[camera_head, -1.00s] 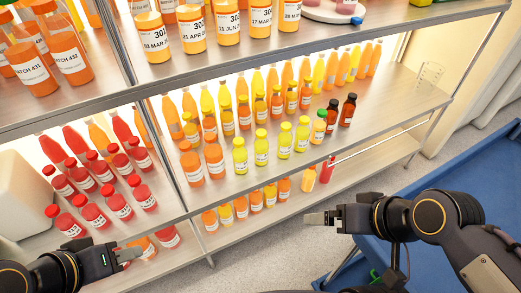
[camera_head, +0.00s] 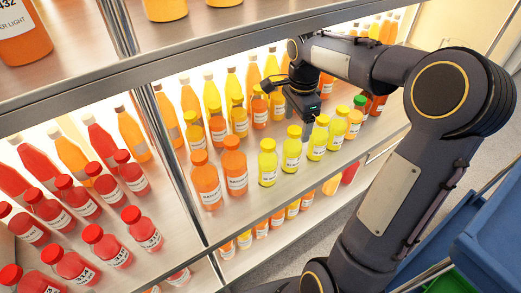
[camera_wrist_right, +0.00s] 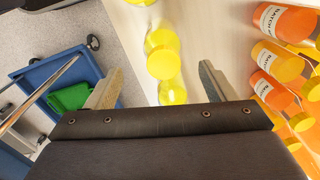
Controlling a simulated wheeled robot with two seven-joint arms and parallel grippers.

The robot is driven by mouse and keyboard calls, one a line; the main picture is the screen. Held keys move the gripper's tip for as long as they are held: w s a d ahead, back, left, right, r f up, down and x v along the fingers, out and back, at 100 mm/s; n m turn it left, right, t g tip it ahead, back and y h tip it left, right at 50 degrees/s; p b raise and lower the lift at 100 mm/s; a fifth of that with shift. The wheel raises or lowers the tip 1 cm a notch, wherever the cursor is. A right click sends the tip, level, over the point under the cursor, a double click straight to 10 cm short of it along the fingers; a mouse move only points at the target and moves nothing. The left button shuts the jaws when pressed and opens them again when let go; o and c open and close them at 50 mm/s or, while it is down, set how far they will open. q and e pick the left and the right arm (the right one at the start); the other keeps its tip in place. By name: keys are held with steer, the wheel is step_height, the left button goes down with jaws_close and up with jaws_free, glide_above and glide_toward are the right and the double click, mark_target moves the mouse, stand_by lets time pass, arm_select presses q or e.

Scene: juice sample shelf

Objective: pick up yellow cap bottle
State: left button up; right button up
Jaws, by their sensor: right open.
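A row of yellow-cap bottles with yellow juice stands at the front of the middle shelf. In the head view these include a left one (camera_head: 267,163), a second (camera_head: 291,150), a third (camera_head: 318,138) and a fourth (camera_head: 337,130). My right gripper (camera_head: 308,116) is above this row, near the third bottle; its fingertips are hard to make out there. In the right wrist view the right gripper (camera_wrist_right: 160,68) is open, with yellow caps (camera_wrist_right: 164,64) showing between its fingers. I cannot tell whether it touches any bottle. My left gripper is out of view.
Two orange bottles (camera_head: 235,165) stand left of the yellow row. More orange and yellow bottles stand close behind. Red bottles (camera_head: 110,246) fill the left bay, past a metal post (camera_head: 178,170). A blue cart (camera_wrist_right: 35,75) with a green item is beside the shelf.

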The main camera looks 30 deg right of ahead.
mark_target(294, 141)
steer(key=shift+w+f, duration=0.45)
steer(key=shift+f, duration=0.5)
steer(key=f+b, duration=0.2)
steer(key=f, duration=0.4)
steer(key=shift+s+f, duration=0.2)
steer(key=shift+r, duration=0.1)
steer(key=c, duration=1.2)
steer(key=shift+r, duration=0.1)
steer(key=shift+c, duration=0.2)
